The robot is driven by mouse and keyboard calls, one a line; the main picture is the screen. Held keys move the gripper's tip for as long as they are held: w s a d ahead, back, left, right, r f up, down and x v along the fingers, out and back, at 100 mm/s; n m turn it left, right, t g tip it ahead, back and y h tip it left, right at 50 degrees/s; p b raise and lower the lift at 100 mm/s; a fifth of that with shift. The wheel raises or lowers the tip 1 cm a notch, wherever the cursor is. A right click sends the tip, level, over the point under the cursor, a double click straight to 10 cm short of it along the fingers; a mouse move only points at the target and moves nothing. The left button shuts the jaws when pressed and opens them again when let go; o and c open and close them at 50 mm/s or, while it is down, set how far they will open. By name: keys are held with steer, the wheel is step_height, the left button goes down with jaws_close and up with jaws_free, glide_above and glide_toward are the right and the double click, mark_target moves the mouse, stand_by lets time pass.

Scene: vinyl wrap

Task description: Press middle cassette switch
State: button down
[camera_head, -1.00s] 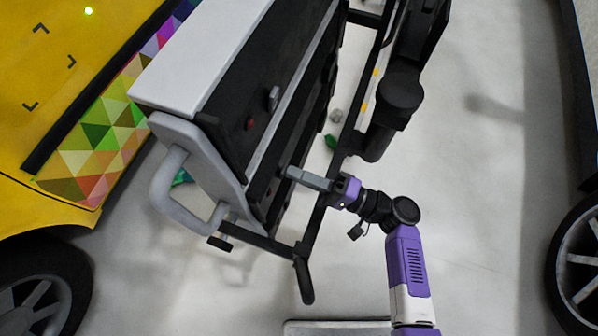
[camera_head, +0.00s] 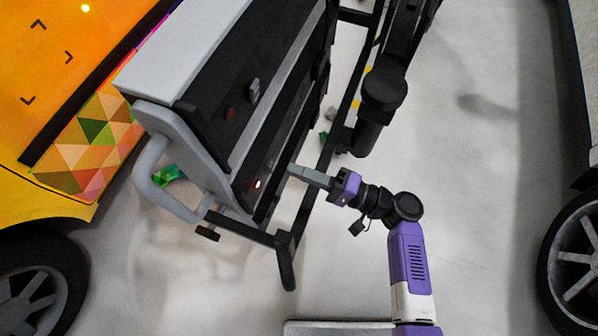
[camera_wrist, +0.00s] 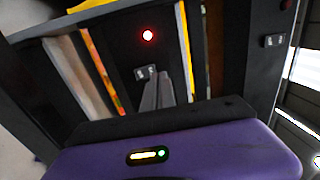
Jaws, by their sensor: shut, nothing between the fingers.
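The cassette switch (camera_wrist: 146,72) in front of my gripper is a small grey piece on a black panel (camera_wrist: 122,45), just below a glowing red lamp (camera_wrist: 148,35) in the wrist view. The lamp also glows in the head view (camera_head: 258,184), on the cassette below the top one. My gripper (camera_head: 293,170) is shut and empty, its tips pointing at that panel from the right. In the wrist view the fingertips (camera_wrist: 158,76) overlap the switch's right edge; I cannot tell whether they touch it. In the head view the fingers hide this switch.
The top cassette has its own switch (camera_head: 253,90) and an unlit red lamp (camera_head: 229,113). A grey handle (camera_head: 160,180) and black frame bars (camera_head: 286,262) project from the cart. A yellow vehicle (camera_head: 60,80) stands left. The floor (camera_head: 480,200) to the right is clear.

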steer(key=s+d+r, duration=0.1)
steer(key=s+d, duration=0.2)
steer(key=d, duration=0.6)
steer(key=shift+s+d+r, duration=0.15)
steer(key=shift+d+r, duration=0.1)
steer(key=shift+r, duration=0.05)
